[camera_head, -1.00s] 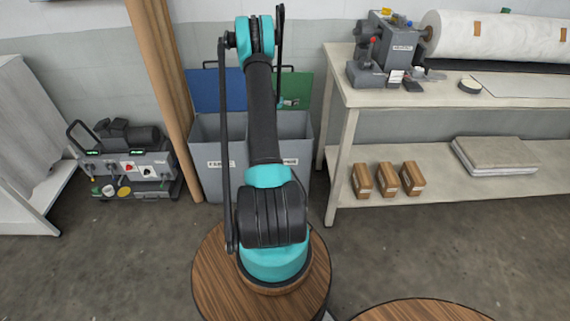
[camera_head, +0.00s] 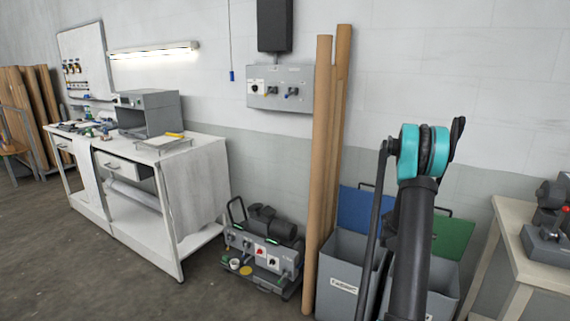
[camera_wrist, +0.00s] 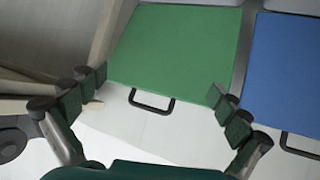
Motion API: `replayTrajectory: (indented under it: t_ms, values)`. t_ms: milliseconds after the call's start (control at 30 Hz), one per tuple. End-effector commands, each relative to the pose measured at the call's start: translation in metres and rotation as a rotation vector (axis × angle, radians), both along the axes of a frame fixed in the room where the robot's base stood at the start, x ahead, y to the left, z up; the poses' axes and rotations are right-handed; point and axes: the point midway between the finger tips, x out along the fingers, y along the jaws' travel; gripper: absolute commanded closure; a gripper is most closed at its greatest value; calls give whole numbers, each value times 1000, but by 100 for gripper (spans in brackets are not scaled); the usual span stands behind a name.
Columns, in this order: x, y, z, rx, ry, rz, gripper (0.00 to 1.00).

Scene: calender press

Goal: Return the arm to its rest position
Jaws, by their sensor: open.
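My arm, in teal and black, rises at the right of the head view, in front of the grey bins. Its far end is not visible there. In the wrist view my gripper (camera_wrist: 158,98) is open, its two dark green fingers wide apart with nothing between them. Beyond the fingers lies a green lid (camera_wrist: 175,45) with a black handle (camera_wrist: 151,102). A blue lid (camera_wrist: 288,70) lies to its right. The gripper looks apart from both, though the exact gap cannot be told.
Grey bins (camera_head: 345,268) stand by the wall, beside tall brown tubes (camera_head: 326,170). A pump unit (camera_head: 265,245) sits on the floor to their left. A white workbench (camera_head: 150,205) stands further left. Another table (camera_head: 520,225) is at the right edge. The floor at front left is clear.

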Motion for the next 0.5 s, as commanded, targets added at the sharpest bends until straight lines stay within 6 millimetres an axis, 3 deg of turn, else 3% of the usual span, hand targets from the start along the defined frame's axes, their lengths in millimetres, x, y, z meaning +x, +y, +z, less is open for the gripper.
replayTrajectory:
  t_ms: [200, 500]
  values:
    - [-35, 73, 41, 70, 98, 106, 0]
    - [-105, 172, 75, 165, 232, 281, 0]
